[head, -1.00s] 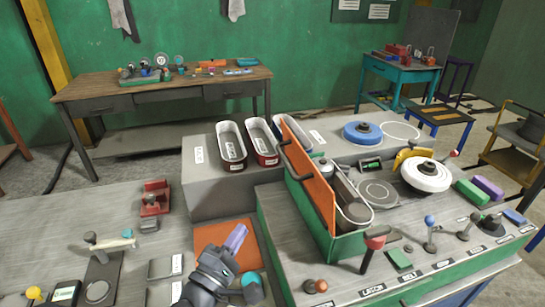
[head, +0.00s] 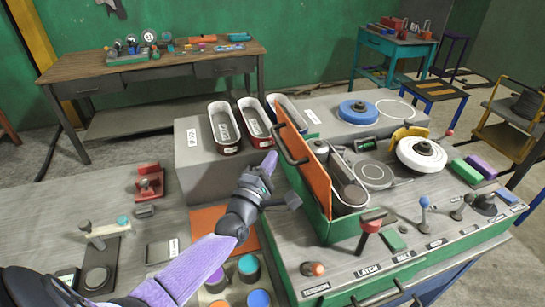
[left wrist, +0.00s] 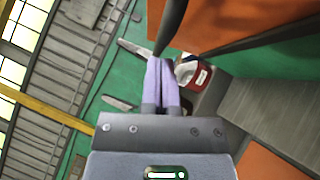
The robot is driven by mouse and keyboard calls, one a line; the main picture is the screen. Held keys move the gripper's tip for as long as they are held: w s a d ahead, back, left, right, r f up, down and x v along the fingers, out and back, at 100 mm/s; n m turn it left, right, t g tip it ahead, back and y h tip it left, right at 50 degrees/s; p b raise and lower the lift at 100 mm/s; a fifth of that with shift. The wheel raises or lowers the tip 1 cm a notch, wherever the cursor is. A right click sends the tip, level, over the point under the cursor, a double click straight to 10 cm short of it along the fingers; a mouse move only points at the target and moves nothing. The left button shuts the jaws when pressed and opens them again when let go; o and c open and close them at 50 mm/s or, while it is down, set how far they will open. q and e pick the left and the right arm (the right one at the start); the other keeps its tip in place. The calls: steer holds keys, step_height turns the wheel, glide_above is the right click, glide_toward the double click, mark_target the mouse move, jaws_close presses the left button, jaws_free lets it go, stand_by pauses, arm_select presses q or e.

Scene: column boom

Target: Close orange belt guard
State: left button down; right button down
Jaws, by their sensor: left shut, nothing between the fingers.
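The orange belt guard (head: 318,186) stands raised, nearly upright, along the left side of the green housing (head: 346,228). The belt and pulleys (head: 347,190) inside show uncovered. A dark bar handle (head: 287,148) is on the guard's left face. My left gripper (head: 269,162) has its purple fingers shut and empty, just left of the guard and near the handle. In the left wrist view the closed fingertips (left wrist: 161,65) lie close to the dark handle (left wrist: 172,22), with the orange guard (left wrist: 240,18) beyond; whether they touch is unclear. My right gripper is not in view.
Bins (head: 225,127) stand on a grey block behind my gripper. A red-topped lever (head: 371,228) and several knobs line the panel's front. A blue disc (head: 360,109) and a white disc (head: 421,155) lie right of the housing. Colored cups (head: 249,268) stand below my forearm.

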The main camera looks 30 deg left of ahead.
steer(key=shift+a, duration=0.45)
